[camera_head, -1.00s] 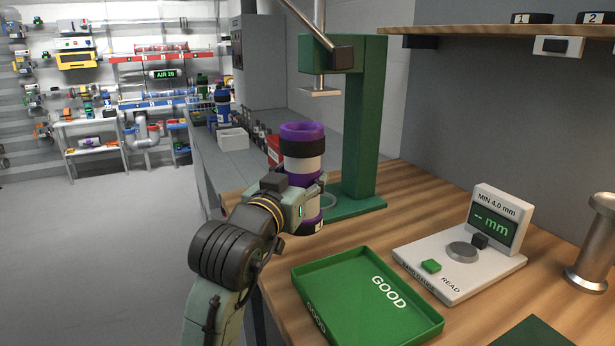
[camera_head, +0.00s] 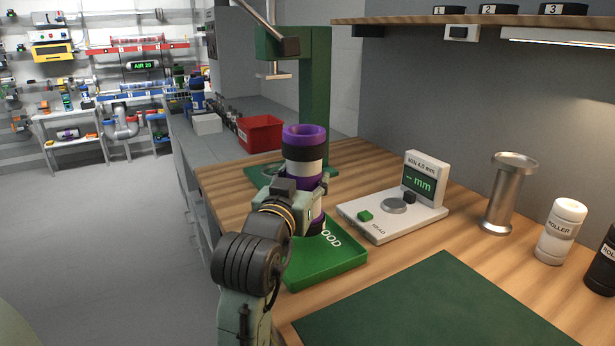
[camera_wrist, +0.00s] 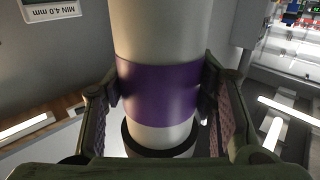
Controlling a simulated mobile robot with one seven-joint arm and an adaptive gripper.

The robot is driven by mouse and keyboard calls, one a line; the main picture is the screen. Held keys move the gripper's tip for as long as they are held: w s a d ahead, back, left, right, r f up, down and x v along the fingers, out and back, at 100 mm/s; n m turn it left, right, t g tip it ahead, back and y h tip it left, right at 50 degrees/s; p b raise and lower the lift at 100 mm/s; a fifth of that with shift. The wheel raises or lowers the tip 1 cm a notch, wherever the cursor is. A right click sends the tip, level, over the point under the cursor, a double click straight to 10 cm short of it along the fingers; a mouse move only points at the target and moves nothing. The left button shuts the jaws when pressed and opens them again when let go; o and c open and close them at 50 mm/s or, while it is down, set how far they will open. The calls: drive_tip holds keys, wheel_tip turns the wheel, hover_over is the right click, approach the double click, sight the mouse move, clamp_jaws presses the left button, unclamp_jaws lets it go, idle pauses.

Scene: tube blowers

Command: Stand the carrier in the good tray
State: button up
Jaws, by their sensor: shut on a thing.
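The carrier (camera_head: 304,150) is an upright cylinder with purple, black and white bands. My gripper (camera_head: 305,188) is shut on its side around the middle. In the wrist view the carrier (camera_wrist: 158,90) fills the middle, with my gripper's pads (camera_wrist: 160,85) on both sides of its purple band. The green good tray (camera_head: 335,262) lies on the bench, and the carrier's lower end shows in front of its back part. I cannot tell whether the carrier touches the tray floor. My arm hides the tray's left part.
A gauge with a screen (camera_head: 420,180) stands right of the tray. Behind are a green press (camera_head: 316,95) and a red bin (camera_head: 260,133). A green mat (camera_head: 440,310) lies in front. A metal spool (camera_head: 508,190) and white bottle (camera_head: 562,232) stand at right.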

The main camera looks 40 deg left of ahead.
drive_tip(key=shift+f+b, duration=1.9)
drive_tip(key=shift+f, duration=0.4)
drive_tip(key=o, duration=1.5)
drive_tip(key=shift+f, duration=0.2)
drive_tip(key=shift+s, duration=0.1)
drive_tip(key=v, duration=0.7)
drive_tip(key=shift+s+r, duration=0.2)
drive_tip(key=shift+r, duration=0.1)
